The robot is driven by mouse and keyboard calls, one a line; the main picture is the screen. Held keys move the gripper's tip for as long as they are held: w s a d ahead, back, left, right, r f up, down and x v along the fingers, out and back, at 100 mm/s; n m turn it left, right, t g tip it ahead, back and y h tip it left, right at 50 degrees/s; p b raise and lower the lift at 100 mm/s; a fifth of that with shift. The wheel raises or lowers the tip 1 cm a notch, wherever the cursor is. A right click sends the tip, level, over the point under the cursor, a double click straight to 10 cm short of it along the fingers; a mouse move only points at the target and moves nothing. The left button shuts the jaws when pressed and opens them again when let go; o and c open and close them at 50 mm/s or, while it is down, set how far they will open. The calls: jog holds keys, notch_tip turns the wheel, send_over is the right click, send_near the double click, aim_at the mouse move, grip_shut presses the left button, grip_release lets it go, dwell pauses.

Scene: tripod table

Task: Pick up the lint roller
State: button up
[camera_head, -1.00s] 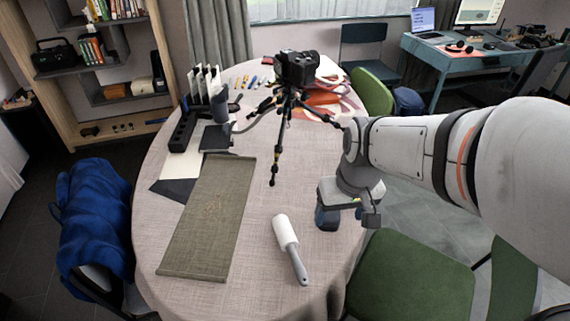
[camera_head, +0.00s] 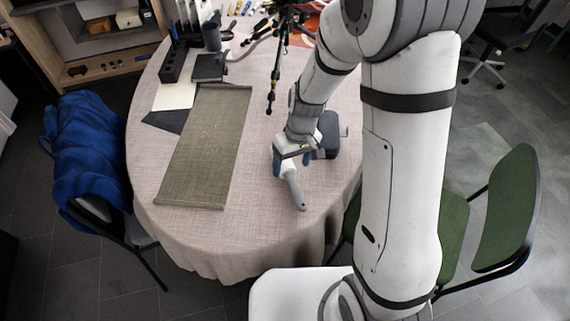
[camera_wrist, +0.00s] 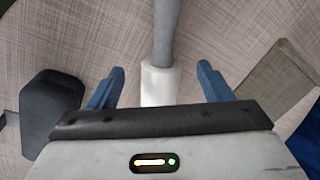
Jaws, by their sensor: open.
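The lint roller lies on the round cloth-covered table (camera_head: 240,240). In the head view its grey handle (camera_head: 296,192) shows below my gripper (camera_head: 292,158), which hides most of the white roll. In the wrist view the white roll (camera_wrist: 161,84) sits between the two blue fingers of my gripper (camera_wrist: 161,80), with the grey handle (camera_wrist: 165,30) pointing away to the top. The fingers are open, one on each side of the roll, with a gap on both sides. I cannot tell how high the fingers are above the cloth.
A dark-based device (camera_head: 329,132) stands just right of my gripper. An olive mat (camera_head: 207,145) lies to the left. A chair with a blue jacket (camera_head: 88,150) is at the left. The cloth in front of the handle is clear.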

aim_at(289, 173)
jog(key=f, duration=0.3)
jog(key=shift+s+a+f, duration=0.1)
jog(key=shift+a, duration=0.15)
jog(key=c, duration=1.1)
